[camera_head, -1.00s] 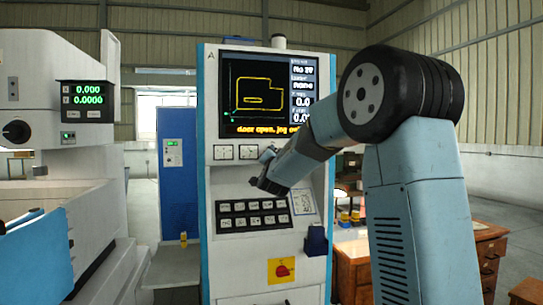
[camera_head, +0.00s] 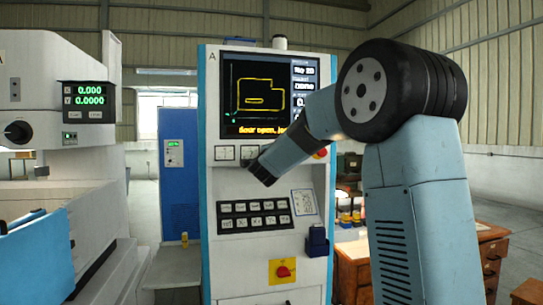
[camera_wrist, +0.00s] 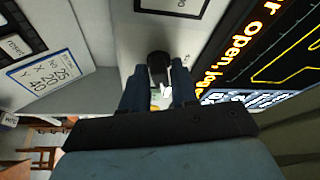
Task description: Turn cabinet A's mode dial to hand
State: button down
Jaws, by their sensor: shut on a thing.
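Cabinet A (camera_head: 207,120) is a white and blue control cabinet marked A, with a screen (camera_head: 268,95) at its top. My gripper (camera_head: 260,174) is at its front panel below the screen. In the wrist view a black knob, the mode dial (camera_wrist: 158,62), stands between the fingertips of my gripper (camera_wrist: 159,82), which are shut on it. A small white mark shows near the knob. In the head view my gripper hides the dial, and I cannot read its setting.
A key panel (camera_head: 255,215) sits below my gripper, with a red switch on a yellow plate (camera_head: 283,271) lower down. A red button (camera_head: 320,153) is just right of my forearm. Label plates (camera_head: 224,153) line the panel. A wooden desk (camera_head: 490,255) stands at the right.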

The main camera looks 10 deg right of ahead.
jog(key=shift+d+f, duration=0.15)
jog(key=c, duration=1.1)
grip_release()
jog(key=shift+o, duration=0.2)
jog(key=v, duration=1.3)
jog(key=shift+s+a, duration=0.25)
jog(key=shift+s, duration=0.1)
